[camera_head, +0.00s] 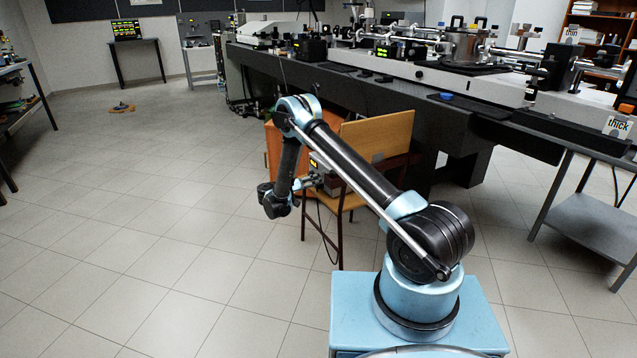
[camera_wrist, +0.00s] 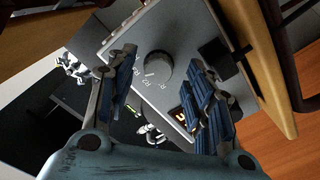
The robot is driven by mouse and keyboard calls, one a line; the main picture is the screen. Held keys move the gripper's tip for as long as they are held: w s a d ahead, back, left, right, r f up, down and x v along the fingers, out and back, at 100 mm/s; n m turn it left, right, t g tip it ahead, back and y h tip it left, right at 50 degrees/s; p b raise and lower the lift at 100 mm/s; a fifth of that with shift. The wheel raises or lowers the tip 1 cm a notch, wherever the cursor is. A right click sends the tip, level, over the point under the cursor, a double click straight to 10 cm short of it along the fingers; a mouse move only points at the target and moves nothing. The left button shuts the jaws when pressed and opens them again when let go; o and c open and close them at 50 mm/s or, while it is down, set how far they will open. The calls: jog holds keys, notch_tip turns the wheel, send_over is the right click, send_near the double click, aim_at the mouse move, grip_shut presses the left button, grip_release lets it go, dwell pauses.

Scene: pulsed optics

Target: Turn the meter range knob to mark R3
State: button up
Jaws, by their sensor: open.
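The range knob (camera_wrist: 158,66) is a round dark grey knob on the grey face of the meter (camera_wrist: 192,30) in the wrist view. Small R marks are printed around its lower-left side. A pale line on the knob points toward them, but I cannot tell which mark it meets. My gripper (camera_wrist: 161,62) is open, with one blue-padded finger on each side of the knob in the picture. Contact with the knob is not clear. A lit orange display (camera_wrist: 184,118) is partly hidden by the right finger. In the head view, my arm reaches down beside the chair.
A wooden chair (camera_head: 376,138) stands close by my gripper, in front of the long dark optics table (camera_head: 430,110). Its wood also borders the wrist view (camera_wrist: 265,75). A grey-shelved stand (camera_head: 590,235) is at the right.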

jog(key=shift+w+d, duration=0.3)
jog(key=shift+d, duration=0.15)
jog(key=c, duration=1.1)
